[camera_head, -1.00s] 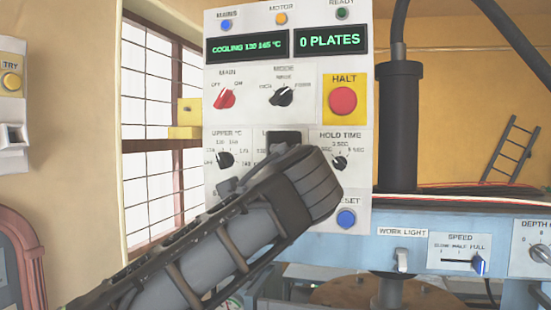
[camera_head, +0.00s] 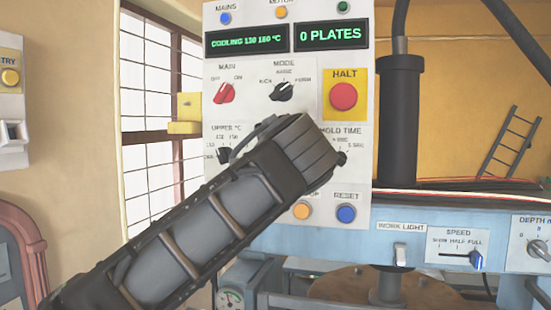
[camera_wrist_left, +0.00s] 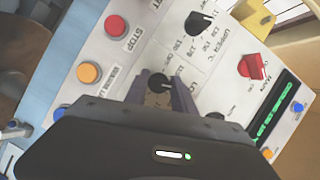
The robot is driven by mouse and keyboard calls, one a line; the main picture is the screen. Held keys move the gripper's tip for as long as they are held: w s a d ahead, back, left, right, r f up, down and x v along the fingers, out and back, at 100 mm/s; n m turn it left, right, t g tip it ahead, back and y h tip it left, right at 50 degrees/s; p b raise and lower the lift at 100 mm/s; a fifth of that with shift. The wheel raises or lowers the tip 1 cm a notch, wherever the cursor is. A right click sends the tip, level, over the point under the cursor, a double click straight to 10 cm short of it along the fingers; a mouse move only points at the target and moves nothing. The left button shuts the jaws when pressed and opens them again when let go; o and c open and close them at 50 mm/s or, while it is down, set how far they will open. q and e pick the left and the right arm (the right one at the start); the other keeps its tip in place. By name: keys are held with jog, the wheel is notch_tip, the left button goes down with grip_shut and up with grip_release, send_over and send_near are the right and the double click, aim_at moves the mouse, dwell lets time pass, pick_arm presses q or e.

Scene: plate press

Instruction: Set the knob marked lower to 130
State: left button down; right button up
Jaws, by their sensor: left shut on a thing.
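The lower knob (camera_wrist_left: 160,82) is a small black knob on the white control panel, seen in the left wrist view between my fingertips. My left gripper (camera_wrist_left: 162,88) is shut on it, one finger on each side. Its scale is partly covered by the fingers, so I cannot read the pointer. In the head view my left arm and gripper (camera_head: 300,150) hide the knob. The green temperature display (camera_head: 247,41) appears to read cooling, 130 and 160 °C. My right gripper is not in view.
The upper knob (camera_head: 224,155) sits just left of my gripper, and also shows in the wrist view (camera_wrist_left: 198,22). The hold time knob (camera_head: 341,158) is close on the right. The red halt button (camera_head: 343,97), orange button (camera_head: 302,210) and blue reset button (camera_head: 346,214) are near.

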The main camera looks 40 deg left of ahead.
pick_arm(q)
jog(key=c, duration=1)
grip_release()
jog(key=shift+c, duration=0.2)
jog(key=f+v, duration=0.1)
jog(key=v, duration=0.6)
jog(key=shift+s+d+r+b, duration=0.3)
jog(key=shift+r+b, duration=0.15)
jog(key=shift+r, duration=0.1)
